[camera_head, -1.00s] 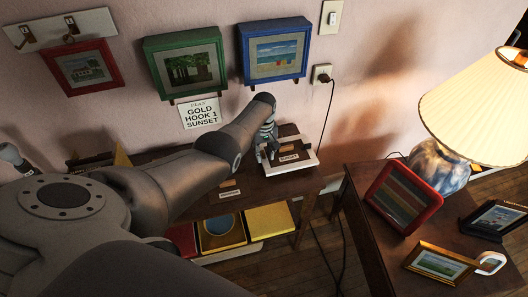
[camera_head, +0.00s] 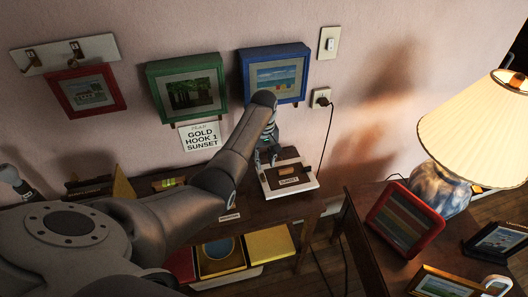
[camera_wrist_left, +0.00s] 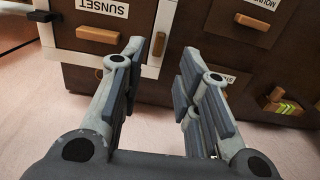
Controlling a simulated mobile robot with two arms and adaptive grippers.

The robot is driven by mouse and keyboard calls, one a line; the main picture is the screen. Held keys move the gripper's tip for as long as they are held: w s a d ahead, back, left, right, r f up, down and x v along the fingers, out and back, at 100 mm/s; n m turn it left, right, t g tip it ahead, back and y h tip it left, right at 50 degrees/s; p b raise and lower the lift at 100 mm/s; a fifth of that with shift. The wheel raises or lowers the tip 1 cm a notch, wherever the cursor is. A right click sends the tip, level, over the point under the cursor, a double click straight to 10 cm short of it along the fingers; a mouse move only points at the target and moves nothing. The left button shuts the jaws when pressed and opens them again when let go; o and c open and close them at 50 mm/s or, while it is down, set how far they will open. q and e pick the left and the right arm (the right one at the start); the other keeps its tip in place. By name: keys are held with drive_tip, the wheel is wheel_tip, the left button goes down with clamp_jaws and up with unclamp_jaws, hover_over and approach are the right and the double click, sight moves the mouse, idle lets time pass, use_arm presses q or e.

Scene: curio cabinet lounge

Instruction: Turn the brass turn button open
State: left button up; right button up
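A similar bar (camera_wrist_left: 252,22) sits on a neighbouring brown panel. A side table at right holds a lamp (camera_head: 480,130) and frames.

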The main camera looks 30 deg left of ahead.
use_arm(q)
drive_tip(key=shift+r, duration=1.5)
